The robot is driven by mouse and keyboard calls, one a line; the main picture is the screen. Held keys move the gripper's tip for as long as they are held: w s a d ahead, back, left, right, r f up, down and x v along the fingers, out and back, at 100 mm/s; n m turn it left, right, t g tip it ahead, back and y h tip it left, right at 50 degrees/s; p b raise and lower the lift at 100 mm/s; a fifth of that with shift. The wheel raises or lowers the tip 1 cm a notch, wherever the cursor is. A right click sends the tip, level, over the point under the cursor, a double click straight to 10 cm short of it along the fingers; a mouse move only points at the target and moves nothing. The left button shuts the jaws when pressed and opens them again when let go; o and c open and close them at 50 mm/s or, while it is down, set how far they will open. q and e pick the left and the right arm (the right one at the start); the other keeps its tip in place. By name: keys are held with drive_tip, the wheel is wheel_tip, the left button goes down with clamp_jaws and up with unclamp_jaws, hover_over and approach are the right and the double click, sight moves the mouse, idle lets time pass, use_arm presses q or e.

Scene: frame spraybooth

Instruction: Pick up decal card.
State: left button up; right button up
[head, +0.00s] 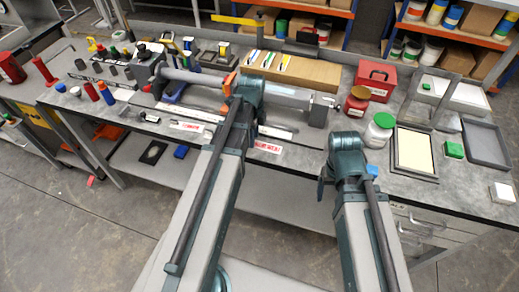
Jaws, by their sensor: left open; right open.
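I cannot pick out the decal card for certain. Several slim cards with coloured marks lie on a tan board (305,70) at the back of the bench. A pale yellow sheet (414,152) lies in a dark-framed tray on the right. My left gripper (236,103) is at the far end of my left arm, over the middle of the bench; it is open and its fingers are hard to make out. My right gripper (324,184) is by the bench's front edge, left of the tray, open and partly hidden by my wrist. I see nothing held in either.
A red toolbox (375,79), a red jar (357,102) and a white jar with a green lid (379,131) stand right of centre. A long grey cylinder (287,93) in a fixture crosses the bench. Small bottles crowd the left. A green block (454,149) sits beside the tray.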

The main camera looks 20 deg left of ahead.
use_arm(q)
drive_tip(key=shift+f, duration=0.15)
use_arm(e)
drive_tip(key=shift+f, duration=0.15)
use_arm(q)
clamp_jaws()
idle(0.3)
